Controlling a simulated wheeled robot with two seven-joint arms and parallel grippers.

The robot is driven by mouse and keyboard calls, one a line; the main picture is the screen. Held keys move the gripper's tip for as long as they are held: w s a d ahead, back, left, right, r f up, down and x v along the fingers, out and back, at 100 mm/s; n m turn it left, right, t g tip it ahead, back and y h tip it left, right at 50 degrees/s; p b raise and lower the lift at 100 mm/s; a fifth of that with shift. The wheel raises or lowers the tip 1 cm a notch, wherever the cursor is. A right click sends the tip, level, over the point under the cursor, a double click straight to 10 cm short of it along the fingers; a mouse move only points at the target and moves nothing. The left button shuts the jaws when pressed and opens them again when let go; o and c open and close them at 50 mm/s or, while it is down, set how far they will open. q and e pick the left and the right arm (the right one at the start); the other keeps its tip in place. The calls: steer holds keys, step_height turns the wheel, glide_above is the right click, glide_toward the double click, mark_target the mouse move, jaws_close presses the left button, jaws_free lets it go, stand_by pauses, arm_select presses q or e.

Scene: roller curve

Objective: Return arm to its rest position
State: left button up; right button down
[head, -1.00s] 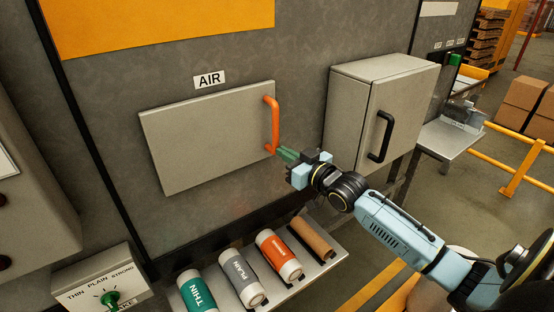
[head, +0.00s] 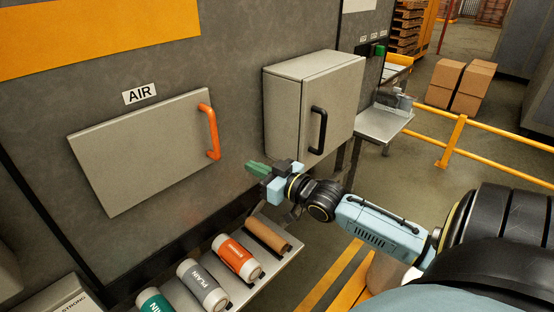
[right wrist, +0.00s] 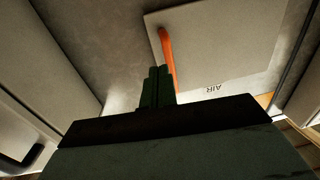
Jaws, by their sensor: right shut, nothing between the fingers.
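My right gripper (head: 256,169) is shut and empty, with green fingertips. It is in front of the machine wall, to the right of and a little below the orange handle (head: 210,132) of the AIR panel (head: 145,150), and apart from it. In the right wrist view the shut fingers (right wrist: 157,88) show in the middle, with the orange handle (right wrist: 167,60) beyond them. My right arm reaches in from the right side of the head view. My left gripper is not in view.
A grey cabinet (head: 310,100) with a black handle is on the wall right of the gripper. Several rolls, including an orange one (head: 237,258), lie on a shelf below. A steel side table (head: 384,124) and a yellow rail (head: 455,140) are further right.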

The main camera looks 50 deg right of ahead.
steer(key=shift+s+d, duration=0.2)
steer(key=shift+s, duration=0.7)
steer(key=shift+s+d, duration=0.15)
steer(key=shift+s, duration=0.7)
steer(key=shift+s+d, duration=0.2)
steer(key=shift+s, duration=0.7)
